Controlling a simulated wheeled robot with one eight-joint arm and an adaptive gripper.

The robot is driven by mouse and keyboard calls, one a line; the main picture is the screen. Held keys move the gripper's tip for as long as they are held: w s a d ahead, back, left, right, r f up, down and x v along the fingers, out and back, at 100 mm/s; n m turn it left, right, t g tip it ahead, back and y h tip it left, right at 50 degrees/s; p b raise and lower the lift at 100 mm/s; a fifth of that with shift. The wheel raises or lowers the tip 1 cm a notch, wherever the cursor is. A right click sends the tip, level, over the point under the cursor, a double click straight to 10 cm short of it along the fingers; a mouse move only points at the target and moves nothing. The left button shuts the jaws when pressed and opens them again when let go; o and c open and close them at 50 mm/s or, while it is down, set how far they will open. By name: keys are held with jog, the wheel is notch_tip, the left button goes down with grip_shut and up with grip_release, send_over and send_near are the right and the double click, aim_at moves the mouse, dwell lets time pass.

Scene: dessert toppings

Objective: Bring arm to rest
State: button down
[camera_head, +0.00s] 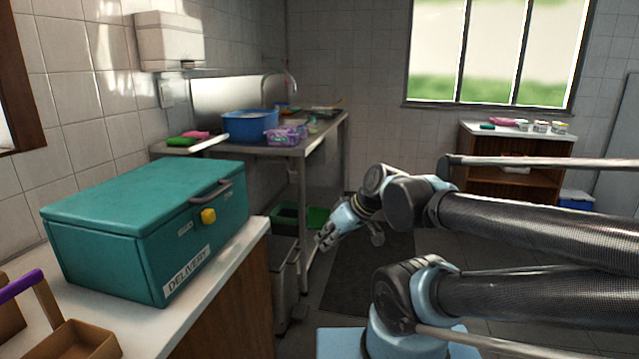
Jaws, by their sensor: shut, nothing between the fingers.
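My arm reaches in from the right of the head view, folded back on itself, with dark mesh links and light blue joints. My gripper (325,239) is at its far end, near the middle of the picture, pointing down and left. It is shut and holds nothing. It hangs in the open above the floor, apart from the counter and the teal box.
A closed teal delivery box (150,215) sits on the left counter (208,312). A bin (284,275) stands beyond it. A steel sink table (318,138) bears a blue basin (250,125). A wooden shelf unit (516,155) stands at the back right. A dark mat (372,275) lies on the floor.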

jog(key=s+d+f+m+g+h, duration=0.1)
jog(key=d+f+m+h, duration=0.1)
jog(key=d, duration=0.6)
jog(key=s+d+f+m+g+h, duration=0.1)
jog(key=s+d+f+m+h, duration=0.1)
jog(key=d+m, duration=0.4)
jog(key=d+f+h, duration=0.1)
jog(key=d+h, duration=0.1)
jog(key=d, duration=0.1)
jog(key=shift+d, duration=0.3)
jog(key=shift+w+a+f, duration=0.1)
jog(key=shift+w+f, duration=0.15)
jog(key=shift+w, duration=0.15)
